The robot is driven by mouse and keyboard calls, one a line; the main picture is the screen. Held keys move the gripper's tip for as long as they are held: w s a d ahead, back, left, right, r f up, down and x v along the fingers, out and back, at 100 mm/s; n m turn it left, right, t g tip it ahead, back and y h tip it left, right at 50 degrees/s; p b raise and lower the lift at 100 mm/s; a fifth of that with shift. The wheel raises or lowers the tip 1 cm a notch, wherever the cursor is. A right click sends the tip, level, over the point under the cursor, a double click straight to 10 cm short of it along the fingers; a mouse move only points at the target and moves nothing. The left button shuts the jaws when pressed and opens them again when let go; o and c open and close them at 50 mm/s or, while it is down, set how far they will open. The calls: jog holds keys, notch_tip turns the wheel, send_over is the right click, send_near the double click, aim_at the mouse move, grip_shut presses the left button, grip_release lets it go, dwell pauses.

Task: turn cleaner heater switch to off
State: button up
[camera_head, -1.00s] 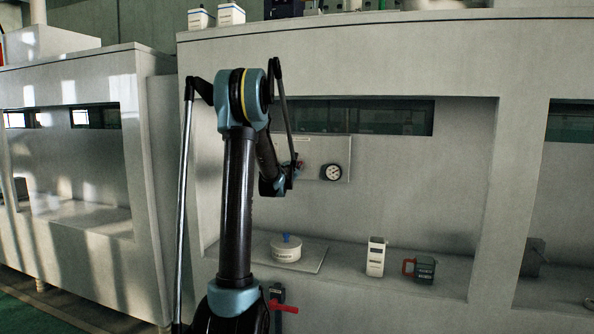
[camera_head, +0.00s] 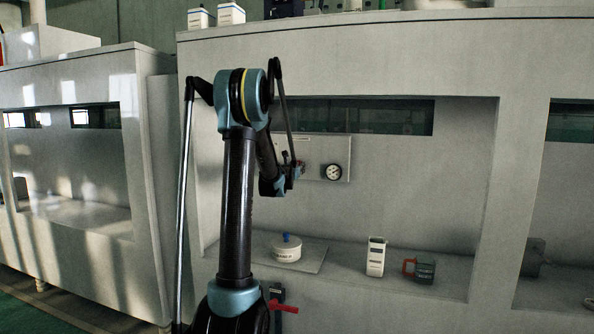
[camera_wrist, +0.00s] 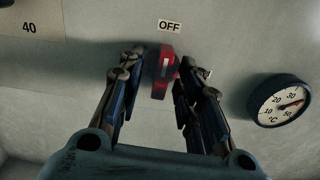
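In the wrist view a red switch knob (camera_wrist: 162,75) with a white mark sits on the grey wall panel. It stands near upright, slightly tilted, with its marked end just below the OFF label (camera_wrist: 169,26). A second label right of the knob is mostly hidden by a finger. My gripper (camera_wrist: 158,82) is open, with one finger left of the knob and one right. The left finger is apart from the knob; the right one is close, and I cannot tell if it touches. In the head view my gripper (camera_head: 292,166) is at the panel (camera_head: 318,149), partly hidden by my arm.
A round °C gauge (camera_wrist: 282,100) is right of the switch; it also shows in the head view (camera_head: 333,172). A label reading 40 (camera_wrist: 29,28) is at the left. On the ledge below stand a white lidded pot (camera_head: 287,250), a white box (camera_head: 376,258) and a dark red-handled container (camera_head: 424,271).

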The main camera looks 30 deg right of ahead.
jog(key=shift+a, duration=0.1)
jog(key=v, duration=0.7)
dwell(0.5)
dwell(0.4)
jog(key=s+a+f+m+g+y, duration=0.2)
jog(key=s+a+m, duration=0.5)
jog(key=a, duration=0.3)
jog(key=s+a+f+m+g+y, duration=0.1)
jog(key=s+a+f+m+g, duration=0.1)
jog(key=s+a+m, duration=0.55)
jog(key=s+a+f+m+g+y, duration=0.1)
jog(key=s+a+f+m+y, duration=0.2)
jog(key=s+a+f, duration=0.3)
jog(key=s+a+f+m+g+y, duration=0.2)
jog(key=s+a+f+m+y, duration=0.2)
jog(key=a, duration=1.1)
jog(key=s+a+f+m+g+y, duration=0.2)
jog(key=s+a+f+m+y, duration=0.1)
jog(key=s+a+f, duration=0.7)
jog(key=s, duration=0.4)
jog(key=shift+s+a+f+m+y, duration=0.15)
jog(key=shift+s+f+m+y, duration=0.1)
jog(key=shift+s+m+y, duration=0.15)
jog(key=shift+w, duration=0.1)
